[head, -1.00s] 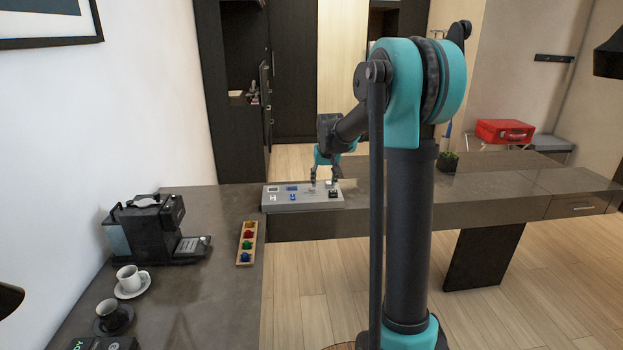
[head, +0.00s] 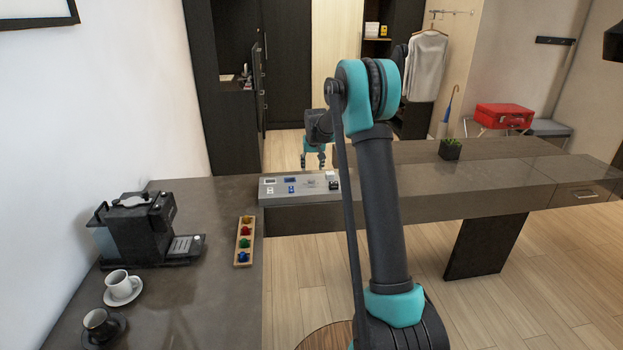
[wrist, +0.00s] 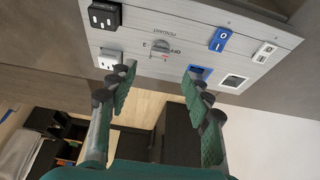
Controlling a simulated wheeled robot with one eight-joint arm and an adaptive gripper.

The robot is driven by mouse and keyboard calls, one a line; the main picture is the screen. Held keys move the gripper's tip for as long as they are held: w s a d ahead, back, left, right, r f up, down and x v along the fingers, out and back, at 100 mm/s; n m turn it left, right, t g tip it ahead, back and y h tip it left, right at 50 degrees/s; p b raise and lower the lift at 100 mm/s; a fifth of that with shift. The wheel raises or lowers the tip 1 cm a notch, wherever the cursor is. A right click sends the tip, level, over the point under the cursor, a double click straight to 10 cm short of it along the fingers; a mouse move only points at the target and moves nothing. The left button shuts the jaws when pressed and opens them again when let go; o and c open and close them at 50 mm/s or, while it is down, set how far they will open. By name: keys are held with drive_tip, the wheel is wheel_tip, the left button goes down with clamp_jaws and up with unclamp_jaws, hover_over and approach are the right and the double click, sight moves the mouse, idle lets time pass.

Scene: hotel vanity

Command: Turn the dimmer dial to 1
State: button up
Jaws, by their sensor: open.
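The grey control panel (head: 300,199) lies on the counter corner, and it also fills the top of the wrist view (wrist: 200,40). Its dimmer dial (wrist: 160,47) is a small grey knob under the word PENDANT, with OFF and number marks around it. The exact pointer setting is too small to read. In the head view the dial (head: 310,184) is barely made out. My gripper (head: 312,161) is open and empty, raised off the panel toward its far side. In the wrist view my open gripper's fingers (wrist: 159,74) flank the line to the dial, apart from it.
Beside the dial are a black socket (wrist: 104,15), a white switch (wrist: 108,58), a blue rocker switch (wrist: 220,39) and a blue-framed switch. A coffee machine (head: 140,230), cups and a tray of coloured pods (head: 244,242) stand left. The right counter is mostly clear.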

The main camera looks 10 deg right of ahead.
sight(309, 181)
drive_tip(key=x, duration=0.8)
drive_tip(key=shift+w+f, duration=0.1)
drive_tip(key=shift+f, duration=0.1)
drive_tip(key=shift+c, duration=0.5)
clamp_jaws()
drive_tip(key=shift+a+m, duration=0.1)
drive_tip(key=shift+m, duration=0.3)
drive_tip(key=m, duration=0.2)
drive_tip(key=m+h, duration=0.2)
drive_tip(key=m, duration=0.1)
drive_tip(key=shift+w+a+m, duration=0.1)
drive_tip(key=shift+a+m, duration=0.2)
drive_tip(key=m+g+h, duration=0.1)
drive_tip(key=m, duration=0.1)
drive_tip(key=m+g+h, duration=0.1)
drive_tip(key=m, duration=0.2)
drive_tip(key=shift+w+a, duration=0.15)
drive_tip(key=shift+w, duration=0.05)
drive_tip(key=shift+m, duration=0.3)
